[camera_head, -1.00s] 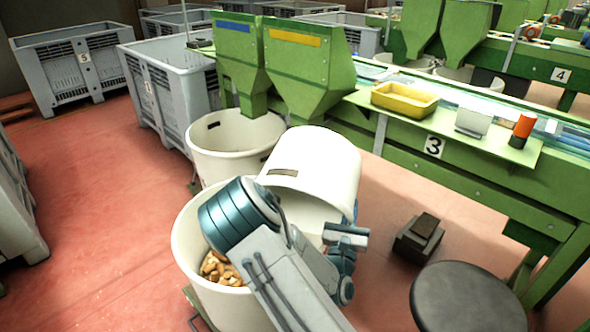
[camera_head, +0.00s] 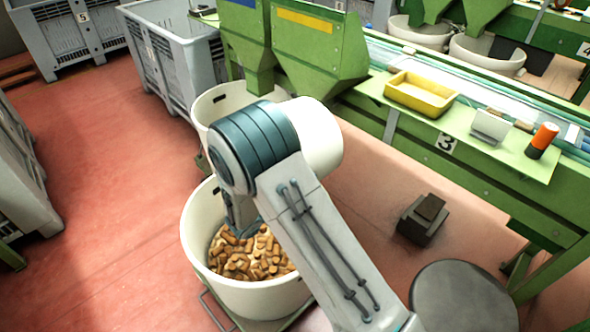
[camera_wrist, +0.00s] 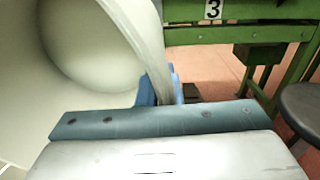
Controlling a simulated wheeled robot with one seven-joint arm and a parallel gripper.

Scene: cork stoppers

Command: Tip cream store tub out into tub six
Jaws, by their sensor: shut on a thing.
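A cream tub (camera_head: 322,138) is held up, tilted on its side, partly hidden behind my arm in the head view. In the wrist view its wall and pale inside (camera_wrist: 92,45) fill the left; the part of the inside that shows is bare. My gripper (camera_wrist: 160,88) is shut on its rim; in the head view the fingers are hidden. Below stands an upright cream tub (camera_head: 196,238) with many cork stoppers (camera_head: 252,256) in it. Another upright cream tub (camera_head: 212,104) stands behind, under the green chutes. I can read no number on any tub.
A green bench (camera_head: 480,185) marked 3 runs along the right, with a yellow tray (camera_head: 420,94) and an orange-topped cylinder (camera_head: 542,140) on it. A round dark stool (camera_head: 463,298) and a dark pedal-like box (camera_head: 423,219) stand on the floor. Red floor at left is clear.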

